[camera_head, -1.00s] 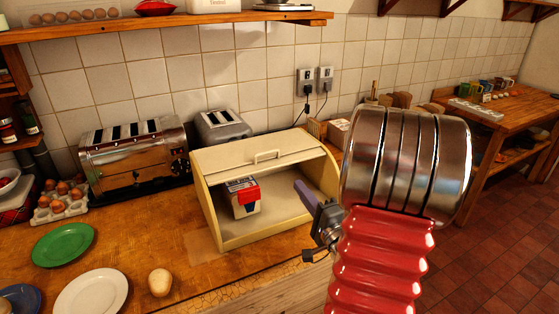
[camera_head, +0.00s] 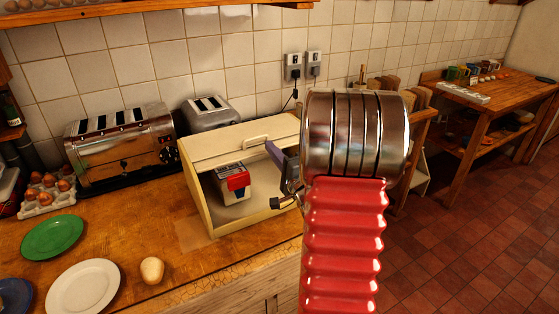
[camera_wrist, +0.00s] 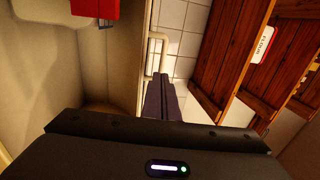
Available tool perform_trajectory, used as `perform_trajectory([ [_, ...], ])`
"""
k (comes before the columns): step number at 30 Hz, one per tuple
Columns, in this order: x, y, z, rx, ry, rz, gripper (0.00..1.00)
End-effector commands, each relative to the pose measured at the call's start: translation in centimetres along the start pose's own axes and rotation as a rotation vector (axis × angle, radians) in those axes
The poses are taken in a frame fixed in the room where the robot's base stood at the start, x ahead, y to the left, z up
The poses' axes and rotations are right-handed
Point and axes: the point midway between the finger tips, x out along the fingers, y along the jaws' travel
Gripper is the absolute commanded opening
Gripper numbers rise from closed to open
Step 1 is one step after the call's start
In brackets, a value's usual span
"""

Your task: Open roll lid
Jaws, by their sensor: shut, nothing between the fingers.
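The cream bread bin (camera_head: 207,214) stands on the wooden counter with its front opening uncovered. Its roll lid (camera_head: 215,148) is up at the top, with a pale bar handle (camera_head: 255,142) on it. The handle also shows in the wrist view (camera_wrist: 163,37), just beyond my fingertips. A red and white packet (camera_head: 233,183) sits inside the bin. My gripper (camera_head: 272,148) is shut and empty, its purple-grey fingers close to the right end of the handle. Whether they touch it I cannot tell. My red arm and steel wrist hide the area right of the bin.
A large chrome toaster (camera_head: 122,150) and a smaller grey toaster (camera_head: 210,113) stand behind and left of the bin. A green plate (camera_head: 52,237), a white plate (camera_head: 84,286) and a round tan item (camera_head: 152,270) lie at the front left. Tiled wall behind has sockets (camera_head: 293,66).

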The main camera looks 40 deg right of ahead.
Motion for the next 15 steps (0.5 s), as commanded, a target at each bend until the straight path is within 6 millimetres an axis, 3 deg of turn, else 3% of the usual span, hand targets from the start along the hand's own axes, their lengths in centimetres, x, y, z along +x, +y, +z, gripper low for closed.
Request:
perform_trajectory([
  [6,2.4,0.0,0.0,0.0,-0.001,0.001,0.0],
  [15,2.8,0.0,0.0,0.0,0.001,0.001,0.0],
])
